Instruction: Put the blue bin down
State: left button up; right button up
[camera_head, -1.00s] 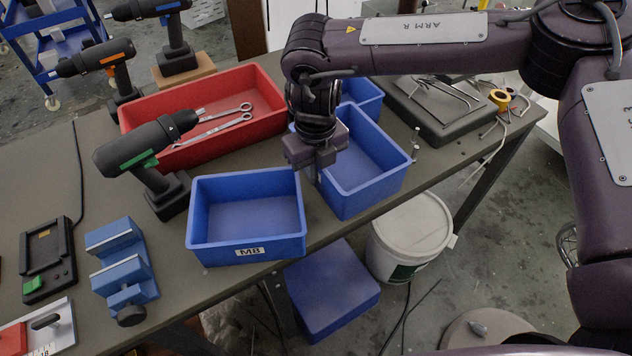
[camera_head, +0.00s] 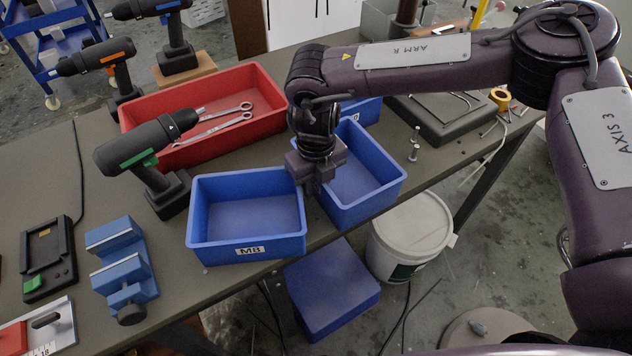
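A blue bin (camera_head: 374,200) is at the right part of the table, beside the front edge. My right gripper (camera_head: 317,188) comes down over its left wall and appears shut on it; the fingertips are mostly hidden. The bin looks empty and sits turned, its near corner toward the table's edge. I cannot tell whether its bottom touches the table. A second blue bin, marked M8 (camera_head: 247,250), stands just left of it, empty. Another blue bin (camera_head: 366,112) shows partly behind the gripped one. My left gripper is not in view.
A red bin (camera_head: 262,131) with wrenches stands behind. A green-marked drill (camera_head: 150,160) and a blue vise (camera_head: 122,270) are left. A dark tray (camera_head: 425,115) and bolts lie right. A white bucket (camera_head: 410,235) and a blue box (camera_head: 332,285) are on the floor below.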

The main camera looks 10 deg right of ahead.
jog(key=shift+r, duration=0.1)
notch_tip(320, 180, up, 12)
jog(key=shift+r, duration=0.1)
dwell(0.4)
dwell(0.5)
